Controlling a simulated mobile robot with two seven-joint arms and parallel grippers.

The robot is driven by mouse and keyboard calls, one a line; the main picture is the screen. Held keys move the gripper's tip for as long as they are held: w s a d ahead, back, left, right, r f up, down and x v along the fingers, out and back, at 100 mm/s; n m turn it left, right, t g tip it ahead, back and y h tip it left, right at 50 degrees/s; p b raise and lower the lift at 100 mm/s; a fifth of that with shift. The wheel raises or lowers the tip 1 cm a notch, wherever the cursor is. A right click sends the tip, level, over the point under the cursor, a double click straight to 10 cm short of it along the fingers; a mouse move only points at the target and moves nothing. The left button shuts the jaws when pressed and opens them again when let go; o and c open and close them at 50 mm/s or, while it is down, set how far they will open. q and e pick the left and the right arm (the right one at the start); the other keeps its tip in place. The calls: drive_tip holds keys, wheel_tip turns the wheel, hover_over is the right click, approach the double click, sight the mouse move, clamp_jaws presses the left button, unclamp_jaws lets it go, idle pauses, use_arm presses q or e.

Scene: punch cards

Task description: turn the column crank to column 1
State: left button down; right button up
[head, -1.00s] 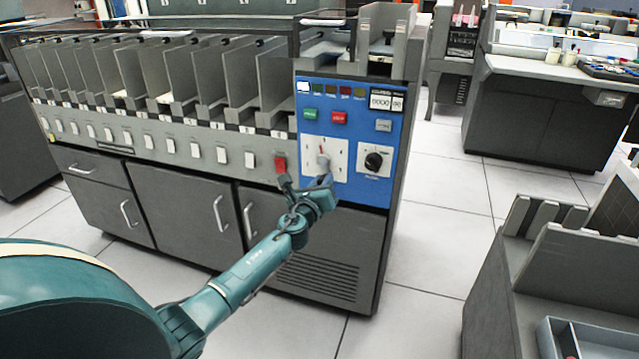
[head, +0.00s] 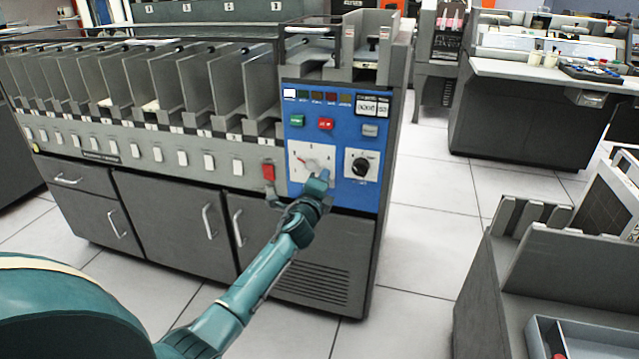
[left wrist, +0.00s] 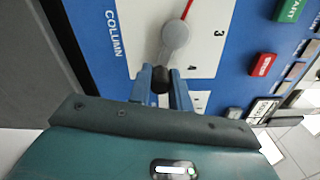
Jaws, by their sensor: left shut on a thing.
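The column crank shows in the head view as a white square dial plate (head: 297,172) on the blue panel. In the left wrist view the crank has a grey hub (left wrist: 175,35), a thin red pointer (left wrist: 188,9) and a dark knob (left wrist: 161,80). In the head view the pointer leans up and to the left. My left gripper (head: 317,182) is at the plate's lower right. In the left wrist view its two blue fingers (left wrist: 162,84) are shut on the knob. My right gripper is not in view.
A black rotary knob (head: 361,165) sits right of the plate. Green (head: 297,120) and red (head: 326,124) buttons are above it. A red switch (head: 268,172) is to the left. Card pockets (head: 165,85) line the machine. Open floor (head: 425,250) lies to its right.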

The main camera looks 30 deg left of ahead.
use_arm(q)
drive_tip(key=shift+d+r+n, duration=0.15)
drive_tip(key=shift+r+n, duration=0.25)
drive_tip(key=shift+n, duration=0.6)
drive_tip(key=r+n+p, duration=0.1)
drive_tip(key=n, duration=0.1)
drive_tip(key=shift+n+p, duration=0.3)
drive_tip(key=shift+r+n+p, duration=0.45)
drive_tip(key=shift+n, duration=0.45)
drive_tip(key=shift+r+n+p, duration=0.4)
drive_tip(key=shift+n+p, duration=0.15)
drive_tip(key=shift+n, duration=0.65)
drive_tip(key=shift+a+r+n+p, duration=0.25)
drive_tip(key=shift+n+p, duration=0.25)
drive_tip(key=shift+n, duration=0.4)
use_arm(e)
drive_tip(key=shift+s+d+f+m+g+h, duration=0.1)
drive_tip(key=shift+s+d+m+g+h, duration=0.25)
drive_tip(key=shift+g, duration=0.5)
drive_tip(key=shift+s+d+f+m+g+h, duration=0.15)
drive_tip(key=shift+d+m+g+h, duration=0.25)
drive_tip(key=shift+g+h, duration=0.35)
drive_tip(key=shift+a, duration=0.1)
use_arm(q)
drive_tip(key=c, duration=1.3)
unclamp_jaws()
drive_tip(key=shift+s, duration=0.15)
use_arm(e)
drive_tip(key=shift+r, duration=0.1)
